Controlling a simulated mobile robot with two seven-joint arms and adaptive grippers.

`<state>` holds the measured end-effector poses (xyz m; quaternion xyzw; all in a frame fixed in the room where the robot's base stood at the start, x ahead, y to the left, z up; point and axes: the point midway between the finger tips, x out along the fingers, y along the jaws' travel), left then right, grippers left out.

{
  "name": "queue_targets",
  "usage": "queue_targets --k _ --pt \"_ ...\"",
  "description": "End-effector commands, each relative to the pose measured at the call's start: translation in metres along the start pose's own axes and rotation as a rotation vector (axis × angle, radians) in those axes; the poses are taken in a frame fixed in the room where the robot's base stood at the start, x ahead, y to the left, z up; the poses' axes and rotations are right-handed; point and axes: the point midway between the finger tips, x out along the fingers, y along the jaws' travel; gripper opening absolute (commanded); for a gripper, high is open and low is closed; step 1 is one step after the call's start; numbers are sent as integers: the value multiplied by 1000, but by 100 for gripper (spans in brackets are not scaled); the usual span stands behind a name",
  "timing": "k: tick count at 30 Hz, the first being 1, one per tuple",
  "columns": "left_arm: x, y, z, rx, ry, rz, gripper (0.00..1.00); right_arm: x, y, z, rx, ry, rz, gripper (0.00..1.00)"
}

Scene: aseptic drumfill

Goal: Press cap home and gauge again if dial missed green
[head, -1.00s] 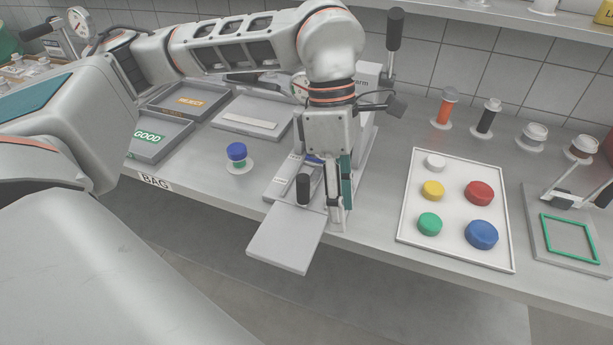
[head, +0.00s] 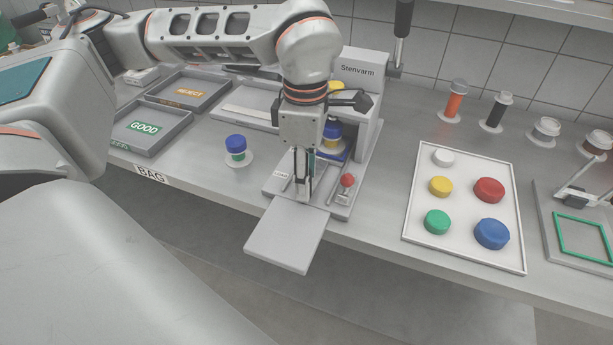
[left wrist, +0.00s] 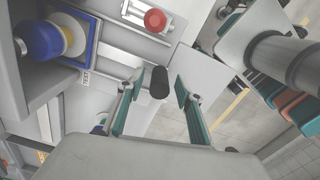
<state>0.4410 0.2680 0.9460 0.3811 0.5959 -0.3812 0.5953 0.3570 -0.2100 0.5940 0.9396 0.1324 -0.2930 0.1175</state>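The grey press (head: 360,72), labelled Stenvarm, stands behind my left gripper. A blue-capped piece (head: 333,129) with a yellow band sits in its blue nest; it also shows in the left wrist view (left wrist: 40,40). Whether the cap is fully seated cannot be told. My left gripper (head: 303,195) points down over the front of the press base. Its fingers are apart in the left wrist view (left wrist: 158,95), with a black knob (left wrist: 158,82) between them and gaps on both sides. A red knob (head: 347,181) stands to its right. My right gripper is out of view. No dial reading is visible.
A grey plate (head: 287,240) juts past the table's front edge. Another blue-capped piece (head: 236,147) stands left of the press. Trays marked GOOD (head: 178,139) and REJECT (head: 226,88) lie at left. A white tray (head: 463,251) holds coloured caps at right.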

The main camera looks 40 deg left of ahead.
Motion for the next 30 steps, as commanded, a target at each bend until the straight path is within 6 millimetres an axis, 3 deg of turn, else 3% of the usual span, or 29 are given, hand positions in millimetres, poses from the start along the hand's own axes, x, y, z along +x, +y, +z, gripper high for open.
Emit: queue_targets --k 10,14,15,22,30 --pt "4 0 0 0 0 1 36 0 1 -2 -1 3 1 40" --pt "4 0 0 0 -1 1 2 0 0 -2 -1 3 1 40" --pt "4 0 0 0 -1 1 0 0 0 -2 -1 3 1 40" --pt "3 8 2 -3 -1 1 0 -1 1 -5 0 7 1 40" --pt "1 55 12 -3 -2 2 0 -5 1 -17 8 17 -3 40"
